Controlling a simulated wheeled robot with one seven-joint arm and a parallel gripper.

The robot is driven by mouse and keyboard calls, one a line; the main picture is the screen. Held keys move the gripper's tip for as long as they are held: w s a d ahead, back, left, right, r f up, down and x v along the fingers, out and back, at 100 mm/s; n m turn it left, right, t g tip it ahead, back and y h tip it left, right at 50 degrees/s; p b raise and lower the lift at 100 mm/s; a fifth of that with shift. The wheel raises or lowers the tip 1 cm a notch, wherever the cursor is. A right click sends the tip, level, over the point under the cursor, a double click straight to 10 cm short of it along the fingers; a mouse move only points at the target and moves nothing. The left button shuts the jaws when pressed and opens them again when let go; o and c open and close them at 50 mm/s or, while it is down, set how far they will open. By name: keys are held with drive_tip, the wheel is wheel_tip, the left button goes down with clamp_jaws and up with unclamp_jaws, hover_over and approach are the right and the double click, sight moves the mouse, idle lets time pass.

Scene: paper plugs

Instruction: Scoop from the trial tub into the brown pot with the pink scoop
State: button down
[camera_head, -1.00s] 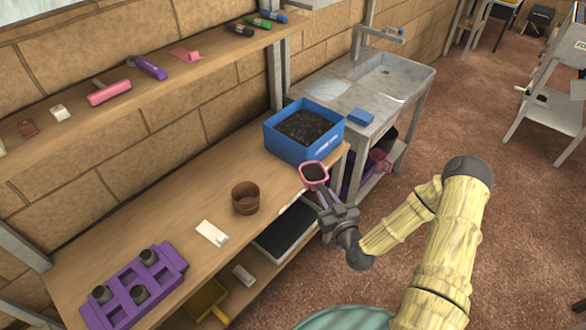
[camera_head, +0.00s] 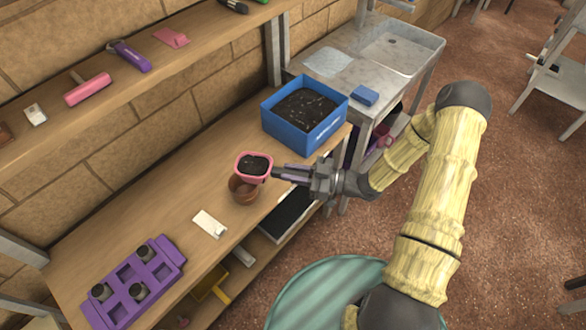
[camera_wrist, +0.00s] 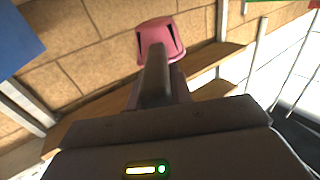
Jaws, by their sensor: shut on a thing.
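My gripper (camera_head: 282,174) is shut on the handle of the pink scoop (camera_head: 240,170). The scoop holds dark soil and looks level, above the brown pot (camera_head: 246,192) in the head view, hiding much of the pot's mouth. In the wrist view the scoop's pink underside (camera_wrist: 158,38) shows beyond the handle, with no pot visible there. The blue tub (camera_head: 311,133) of dark soil stands on the bench behind and to the right of the pot. I cannot read its label.
A white card (camera_head: 210,224) lies on the bench in front of the pot. A purple tray (camera_head: 135,284) with several small pots is at the near left. A shelf (camera_head: 153,70) with tools runs along the wall. A sink counter (camera_head: 340,72) with a blue sponge-like block (camera_head: 364,95) stands right of the tub.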

drive_tip(key=shift+w+f, duration=0.1)
wheel_tip(320, 180, down, 3)
drive_tip(key=shift+r+b, duration=0.1)
drive_tip(key=shift+b, duration=0.55)
drive_tip(key=r+h+p, duration=0.1)
drive_tip(key=r+p, duration=0.1)
drive_tip(key=p, duration=0.2)
drive_tip(key=shift+a+h, duration=0.2)
drive_tip(key=shift+h, duration=0.2)
drive_tip(key=shift+f+b, duration=0.35)
drive_tip(key=shift+b, duration=0.05)
drive_tip(key=shift+r+g+h, duration=0.4)
drive_tip(key=shift+r+h, duration=0.6)
drive_tip(key=shift+r, duration=0.3)
